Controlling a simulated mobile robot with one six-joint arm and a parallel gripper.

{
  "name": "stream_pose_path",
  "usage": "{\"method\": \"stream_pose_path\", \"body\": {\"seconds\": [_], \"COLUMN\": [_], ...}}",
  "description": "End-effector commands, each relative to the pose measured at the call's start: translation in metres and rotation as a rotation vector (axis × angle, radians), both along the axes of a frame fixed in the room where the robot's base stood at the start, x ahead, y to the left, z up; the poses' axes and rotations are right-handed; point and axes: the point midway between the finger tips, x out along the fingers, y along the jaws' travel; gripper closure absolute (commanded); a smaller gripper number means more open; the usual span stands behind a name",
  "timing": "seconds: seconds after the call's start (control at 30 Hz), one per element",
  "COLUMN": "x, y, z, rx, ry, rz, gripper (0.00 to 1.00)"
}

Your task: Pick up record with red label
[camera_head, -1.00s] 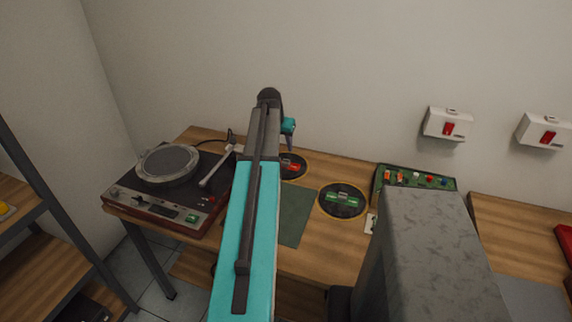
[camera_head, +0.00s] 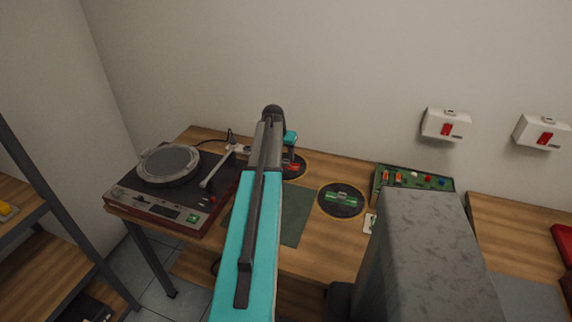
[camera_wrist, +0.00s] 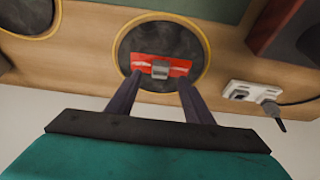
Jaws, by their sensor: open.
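The record with the red label (camera_wrist: 160,42) lies on the wooden table in the wrist view, a dark disc in a gold ring. Its red label (camera_wrist: 178,66) carries a grey block at the centre. My gripper (camera_wrist: 160,88) is open, with its two dark fingers pointing at the label, one near each end of it. I cannot tell whether the fingers touch it. In the head view the record (camera_head: 296,170) is partly hidden behind my arm, with my gripper (camera_head: 291,155) over it.
A record with a green label (camera_head: 342,201) lies to the right. A turntable (camera_head: 168,164) stands at the left, and a green panel with coloured buttons (camera_head: 413,180) at the right. A power strip (camera_wrist: 252,91) and cable lie beside the red-label record. The wall is close behind.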

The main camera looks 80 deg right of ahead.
Motion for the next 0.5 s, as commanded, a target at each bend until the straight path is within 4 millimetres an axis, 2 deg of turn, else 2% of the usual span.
{"method": "stream_pose_path", "body": {"seconds": [0.27,0.5], "x": [0.0,-0.002], "y": [-0.002,-0.009], "z": [-0.004,-0.021], "rx": [0.001,0.002], "ry": [0.0,0.0], "rz": [0.001,0.001], "gripper": [0.53,0.53]}}
